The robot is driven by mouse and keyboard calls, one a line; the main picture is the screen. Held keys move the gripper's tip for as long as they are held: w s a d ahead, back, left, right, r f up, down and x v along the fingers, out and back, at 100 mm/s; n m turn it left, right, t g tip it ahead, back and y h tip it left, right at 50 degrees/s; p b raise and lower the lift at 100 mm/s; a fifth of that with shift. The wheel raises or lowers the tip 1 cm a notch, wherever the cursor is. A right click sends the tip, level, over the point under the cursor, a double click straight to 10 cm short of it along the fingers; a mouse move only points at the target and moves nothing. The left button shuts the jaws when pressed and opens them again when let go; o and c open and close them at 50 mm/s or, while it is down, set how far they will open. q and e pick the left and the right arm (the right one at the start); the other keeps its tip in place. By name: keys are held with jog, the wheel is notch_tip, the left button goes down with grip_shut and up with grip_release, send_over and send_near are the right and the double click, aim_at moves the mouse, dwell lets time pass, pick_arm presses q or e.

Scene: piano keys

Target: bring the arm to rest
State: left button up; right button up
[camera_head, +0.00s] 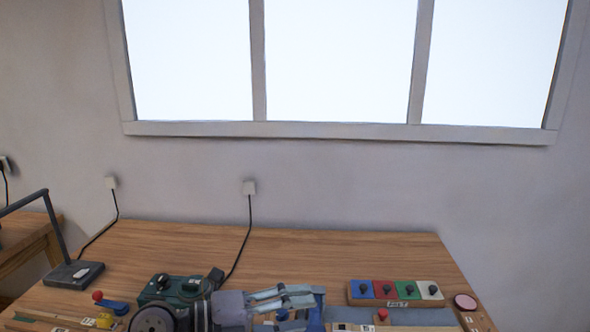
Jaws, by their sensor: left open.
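My left gripper (316,306) lies low over the front of the wooden table, fingers pointing right. It is open, and I see nothing held between its fingers. A wooden block with a row of blue, red, green and white keys (395,291), each with a dark knob, sits to the right of the fingertips, apart from them. My left wrist and forearm hide part of the table front. My right gripper is not in view.
A green box with dark knobs (172,287) stands behind my left arm. A red-knobbed lever (110,302) is at the left, near a black lamp base (74,274). A pink round button (465,302) is at the right. The table's back (330,250) is mostly clear, with a cable crossing it.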

pick_arm(q)
notch_tip(320, 180, up, 7)
jog(key=a+n+t+h, duration=0.1)
jog(key=n+t+h, duration=0.3)
jog(key=n+t, duration=0.1)
jog(key=w+a+n+t+y, duration=0.2)
jog(key=a+n+t+y, duration=0.45)
jog(key=n+t, duration=0.35)
jog(key=s+a+f+n+g+y, duration=0.3)
jog(key=a+f+n+y, duration=1.1)
jog(key=f+n, duration=0.15)
jog(key=s+f+g+h, duration=0.1)
jog(key=s+f+g, duration=1.2)
jog(key=s+f, duration=0.7)
jog(key=s+d+f+g, duration=0.1)
jog(key=s+f, duration=0.2)
jog(key=f, duration=1)
jog(key=s+f+g, duration=0.1)
jog(key=s+f, duration=0.1)
jog(key=f, duration=1.1)
jog(key=s+a+f, duration=0.3)
jog(key=s+f, duration=1.2)
jog(key=s, duration=0.1)
jog(key=shift+g, duration=0.4)
jog(key=shift+s, duration=0.1)
